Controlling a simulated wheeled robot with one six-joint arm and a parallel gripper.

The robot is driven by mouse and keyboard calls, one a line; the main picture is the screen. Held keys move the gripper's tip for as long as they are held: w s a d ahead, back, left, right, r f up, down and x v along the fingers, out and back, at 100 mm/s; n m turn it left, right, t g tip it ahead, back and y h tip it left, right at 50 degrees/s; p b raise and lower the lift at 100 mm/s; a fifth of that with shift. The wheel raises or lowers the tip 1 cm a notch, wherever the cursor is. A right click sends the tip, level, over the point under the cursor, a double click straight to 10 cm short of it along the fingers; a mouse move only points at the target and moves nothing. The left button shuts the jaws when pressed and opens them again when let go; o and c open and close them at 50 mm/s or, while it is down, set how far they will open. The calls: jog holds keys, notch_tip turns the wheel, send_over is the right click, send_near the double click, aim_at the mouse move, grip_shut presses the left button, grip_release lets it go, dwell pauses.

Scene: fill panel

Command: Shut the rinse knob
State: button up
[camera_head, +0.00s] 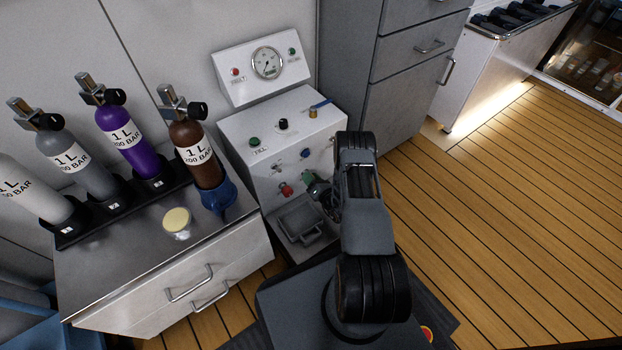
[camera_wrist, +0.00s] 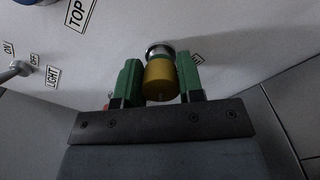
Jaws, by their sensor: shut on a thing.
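My gripper (camera_head: 316,186) is at the front face of the white panel (camera_head: 262,140) in the head view, low on its right side. In the wrist view its two green-padded fingers stand on either side of a yellow, brass-like round knob (camera_wrist: 159,80) and are shut on it. The knob sits on a silver collar against the panel. A label beside it is mostly hidden by the right finger, so I cannot read which knob it is. The knob is hidden by my gripper and arm in the head view.
Close by on the panel are a red knob (camera_head: 286,189) and a light toggle switch (camera_wrist: 17,70). A blue-handled valve (camera_head: 318,106) is on top. Several gas cylinders (camera_head: 124,134) stand on the counter at left. Wooden floor (camera_head: 500,220) is open at right.

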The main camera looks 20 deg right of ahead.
jog(key=o, duration=0.9)
